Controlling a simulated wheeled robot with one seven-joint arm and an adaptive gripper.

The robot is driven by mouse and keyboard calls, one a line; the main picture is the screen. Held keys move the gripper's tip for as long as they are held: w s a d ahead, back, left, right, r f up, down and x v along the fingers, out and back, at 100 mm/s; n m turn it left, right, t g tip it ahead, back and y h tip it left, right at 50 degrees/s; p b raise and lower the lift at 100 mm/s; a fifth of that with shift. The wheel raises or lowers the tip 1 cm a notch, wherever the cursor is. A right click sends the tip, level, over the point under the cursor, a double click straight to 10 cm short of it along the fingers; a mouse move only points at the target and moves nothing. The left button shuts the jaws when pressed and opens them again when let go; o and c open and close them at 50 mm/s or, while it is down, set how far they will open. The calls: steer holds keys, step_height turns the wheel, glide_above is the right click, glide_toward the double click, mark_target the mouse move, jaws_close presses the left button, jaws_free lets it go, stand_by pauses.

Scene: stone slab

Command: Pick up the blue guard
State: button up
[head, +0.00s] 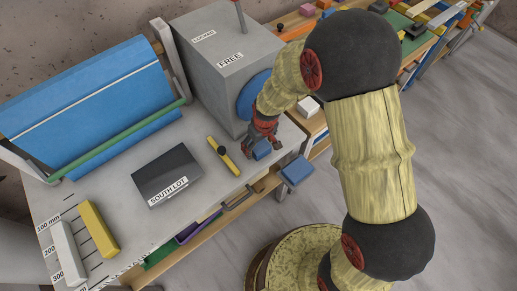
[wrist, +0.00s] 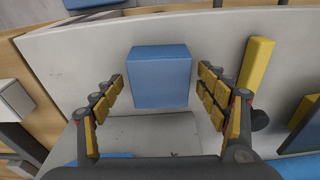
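A small blue block (head: 262,150), the likely blue guard, sits on the grey bench top (head: 120,190) near its right end. In the wrist view the blue block (wrist: 160,76) lies between and slightly beyond my fingers, with a gap on both sides. My gripper (head: 264,132) is just above it in the head view, with its red and dark fingers partly overlapping it. The gripper (wrist: 161,83) is open and empty in the wrist view. The block's underside is hidden.
A grey box (head: 215,75) labelled FREE, with a blue disc, stands close behind my gripper. A yellow bar (head: 224,155) with a black knob lies left of the block. Another blue piece (head: 297,170) shows by the bench's right edge. A large blue panel (head: 95,95) stands at left.

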steer(key=shift+c, duration=1.2)
steer(key=c, duration=0.7)
steer(key=shift+c, duration=0.7)
